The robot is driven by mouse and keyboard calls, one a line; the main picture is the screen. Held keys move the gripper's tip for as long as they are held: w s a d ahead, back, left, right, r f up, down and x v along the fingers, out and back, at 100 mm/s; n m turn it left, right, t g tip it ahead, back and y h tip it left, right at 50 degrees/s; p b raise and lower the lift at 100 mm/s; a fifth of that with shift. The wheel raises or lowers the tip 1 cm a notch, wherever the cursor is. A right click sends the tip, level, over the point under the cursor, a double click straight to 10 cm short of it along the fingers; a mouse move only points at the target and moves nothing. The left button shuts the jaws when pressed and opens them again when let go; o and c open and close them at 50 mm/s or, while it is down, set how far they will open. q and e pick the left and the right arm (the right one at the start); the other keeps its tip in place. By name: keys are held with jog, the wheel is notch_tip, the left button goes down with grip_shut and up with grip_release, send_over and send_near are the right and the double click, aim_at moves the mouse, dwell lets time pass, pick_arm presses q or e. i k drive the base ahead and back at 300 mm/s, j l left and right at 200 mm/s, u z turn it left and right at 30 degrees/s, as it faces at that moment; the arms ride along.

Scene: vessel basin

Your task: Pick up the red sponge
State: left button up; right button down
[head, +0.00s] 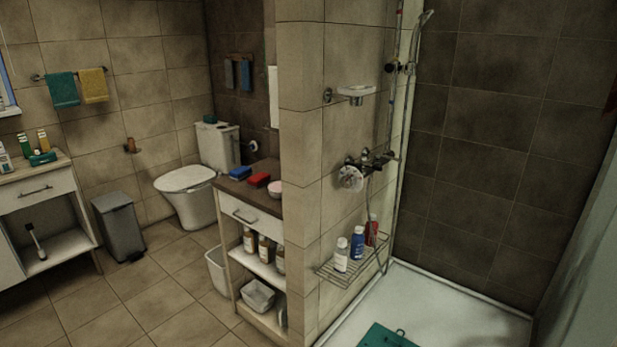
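The red sponge (259,179) lies on the dark top of a small cabinet (232,186) beside the tiled partition wall. A blue sponge (239,173) lies just left of it, and a pink round item (275,188) sits to its right, close to the wall. Neither of my grippers shows in the head view, and nothing is touching the red sponge.
The partition wall (302,180) stands right of the cabinet, with the shower tray (440,305) beyond it. A toilet (187,195), a grey bin (118,228) and a white bin (217,270) stand nearby. The tiled floor (150,295) left of the cabinet is clear.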

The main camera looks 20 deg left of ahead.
aim_at(260, 179)
jog(key=i+j+z, duration=0.15)
jog(key=j+z, duration=0.15)
jog(key=i+j+z, duration=0.1)
jog(key=j+z, duration=0.2)
jog(key=j, duration=0.25)
jog(key=i+j+z, duration=0.15)
jog(key=j, duration=0.3)
jog(key=j+z, duration=0.15)
jog(key=j, duration=0.25)
jog(key=i+j+z, duration=0.1)
jog(key=j, duration=1.8)
